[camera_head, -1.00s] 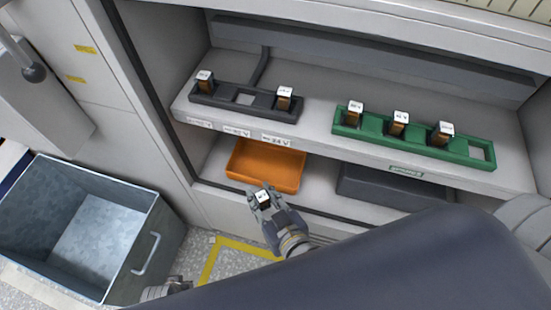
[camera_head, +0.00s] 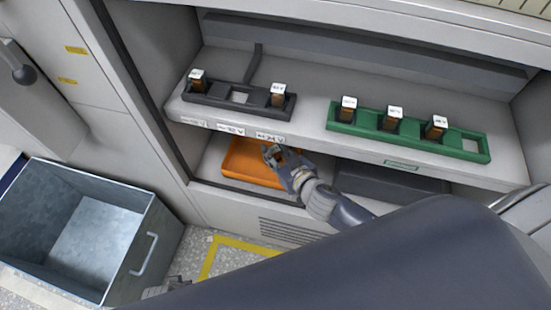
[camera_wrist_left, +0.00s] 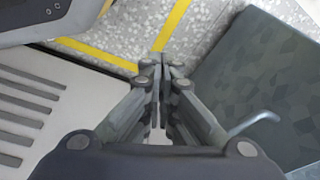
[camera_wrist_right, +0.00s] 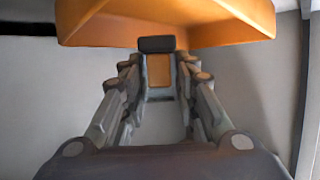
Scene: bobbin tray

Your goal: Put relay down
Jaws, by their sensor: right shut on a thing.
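My right gripper (camera_head: 272,152) is shut on a relay (camera_wrist_right: 160,72). In the right wrist view the relay has a dark end and a copper-coloured face between the fingers. In the head view the gripper is in front of and over the orange tray (camera_head: 236,170), which lies on the lower shelf. The tray also shows at the top of the right wrist view (camera_wrist_right: 225,32). Whether the relay touches the tray cannot be told. My left gripper (camera_wrist_left: 162,68) is shut and empty, low over the floor; only part of it shows in the head view.
A dark tray (camera_head: 385,182) lies right of the orange one. A metal bin (camera_head: 130,255) stands left.

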